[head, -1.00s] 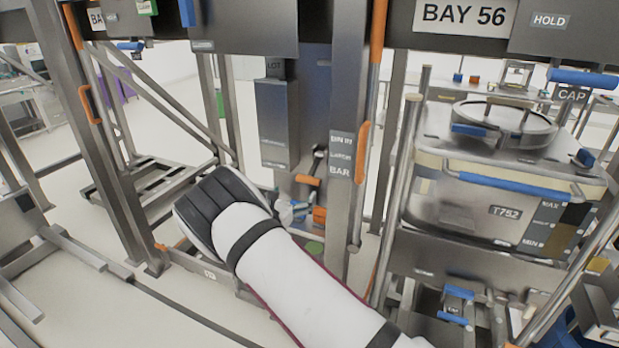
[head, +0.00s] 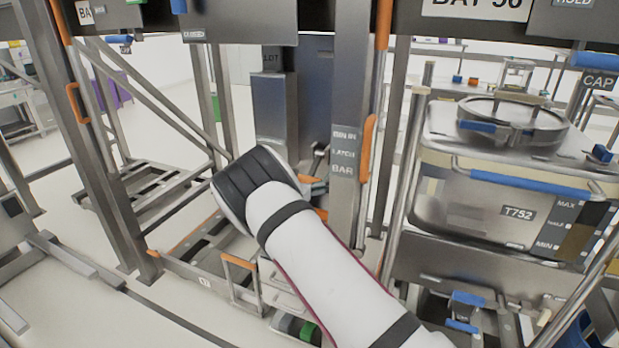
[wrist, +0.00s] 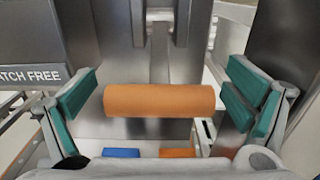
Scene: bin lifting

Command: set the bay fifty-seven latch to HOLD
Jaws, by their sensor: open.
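In the wrist view my gripper (wrist: 160,105) is open, with its teal finger pads apart. An orange cylindrical handle (wrist: 159,100) lies crosswise between the two pads, with a gap on each side. A grey post or lever stands behind it. In the head view my arm reaches to the post marked "BIN IN / LATCH / BAR" (head: 343,150). The orange handle (head: 312,186) shows there only in part, and my arm hides the gripper itself. No latch reading HOLD shows at the handle; a plate reading "LATCH FREE" (wrist: 35,76) is at the left in the wrist view.
Bin T752 (head: 515,190), with a blue bar and a round lid, stands at the right under the Bay 56 sign (head: 478,8). Upright frame posts stand close on both sides of my arm. Open floor (head: 80,290) lies at the lower left.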

